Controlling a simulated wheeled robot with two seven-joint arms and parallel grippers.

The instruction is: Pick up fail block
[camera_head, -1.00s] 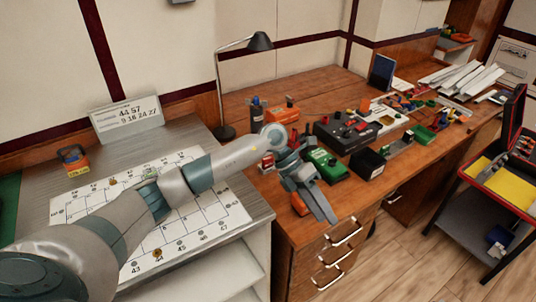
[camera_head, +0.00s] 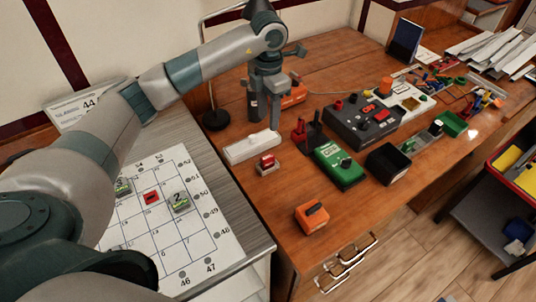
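No block here carries a readable "fail" label, so I cannot tell which one it is. A small red block with a pale base (camera_head: 267,164) sits near the left end of the wooden desk. An orange block with a black top (camera_head: 311,217) lies by the desk's front edge. A red tile with a dark mark (camera_head: 151,197) is on the white numbered sheet (camera_head: 208,243), between two grey-green numbered blocks (camera_head: 181,202) (camera_head: 122,187). My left gripper (camera_head: 265,121) points down with its fingers apart and looks empty, above and behind the white bar (camera_head: 252,147). My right gripper is out of view.
A green meter (camera_head: 339,166), a black open box (camera_head: 388,163) and a dark control box (camera_head: 364,122) stand right of the gripper. An orange device (camera_head: 294,94) is behind it. The desk around the orange block is clear.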

